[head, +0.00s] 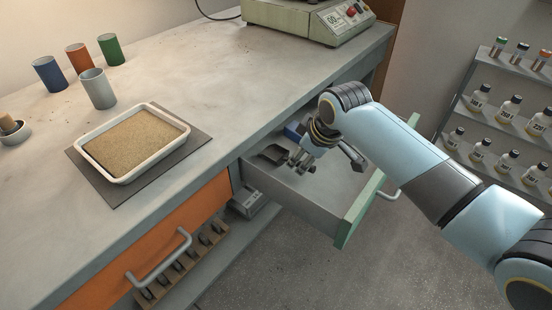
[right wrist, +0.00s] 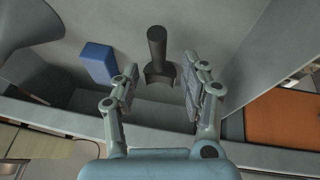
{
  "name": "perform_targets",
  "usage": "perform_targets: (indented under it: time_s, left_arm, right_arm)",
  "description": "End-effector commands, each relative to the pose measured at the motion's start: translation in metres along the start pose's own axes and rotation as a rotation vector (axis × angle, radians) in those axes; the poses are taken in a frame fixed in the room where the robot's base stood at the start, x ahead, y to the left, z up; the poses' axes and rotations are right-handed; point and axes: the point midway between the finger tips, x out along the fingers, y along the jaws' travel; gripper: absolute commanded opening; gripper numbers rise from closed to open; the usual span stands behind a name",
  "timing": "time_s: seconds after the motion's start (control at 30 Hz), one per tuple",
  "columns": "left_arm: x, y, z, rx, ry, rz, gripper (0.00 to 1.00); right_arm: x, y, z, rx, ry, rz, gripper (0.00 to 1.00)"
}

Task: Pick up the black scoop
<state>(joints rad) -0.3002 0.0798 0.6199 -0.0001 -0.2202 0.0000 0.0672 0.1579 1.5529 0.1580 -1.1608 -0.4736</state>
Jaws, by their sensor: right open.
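The black scoop (right wrist: 157,44) lies in the open drawer (head: 292,199). In the right wrist view its handle points to the top of the picture and its wider end is between and just beyond my fingers. In the head view a dark part of the scoop (head: 272,154) shows just left of my right gripper (head: 301,162), and the rest is hidden behind the gripper. My right gripper (right wrist: 160,76) is open and empty, with a finger on each side of the scoop in the picture. My left gripper is not in view.
A blue block (right wrist: 98,62) lies in the drawer beside the scoop. The drawer walls stand close around my gripper. On the bench are a sand tray (head: 181,145), several cups and a scale (head: 310,18). A bottle rack (head: 500,116) stands at right.

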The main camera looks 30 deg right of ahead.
Motion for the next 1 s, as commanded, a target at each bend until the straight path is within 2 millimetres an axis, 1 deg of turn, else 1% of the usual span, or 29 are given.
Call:
perform_targets:
  time_s: [0.03, 0.1, 0.23, 0.33, 0.5, 0.53, 0.87, 1.0]
  left_arm:
    - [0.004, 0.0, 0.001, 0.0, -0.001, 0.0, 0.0]
    - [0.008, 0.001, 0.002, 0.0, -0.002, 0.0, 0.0]
    - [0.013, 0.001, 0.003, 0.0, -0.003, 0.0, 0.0]
    - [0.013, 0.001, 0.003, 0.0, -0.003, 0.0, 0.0]
    - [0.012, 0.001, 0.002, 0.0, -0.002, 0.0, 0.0]
    - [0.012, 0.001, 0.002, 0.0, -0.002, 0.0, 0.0]
    - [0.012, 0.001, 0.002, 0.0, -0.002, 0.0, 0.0]
    - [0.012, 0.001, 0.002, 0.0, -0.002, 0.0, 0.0]
  right_arm:
    - [0.01, 0.0, 0.0, 0.001, -0.001, -0.001, 0.45]
    - [0.022, 0.001, 0.0, 0.001, -0.001, -0.001, 0.45]
    - [0.039, 0.001, 0.0, 0.002, -0.001, -0.001, 0.45]
    - [0.043, 0.001, 0.0, 0.001, 0.0, -0.001, 0.45]
    - [0.043, 0.001, 0.0, 0.001, 0.0, -0.001, 0.45]
    - [0.042, 0.001, 0.0, 0.001, 0.0, -0.001, 0.44]
    - [0.042, 0.001, 0.0, 0.001, 0.0, -0.001, 0.0]
    - [0.042, 0.001, 0.0, 0.001, 0.0, 0.0, 0.0]
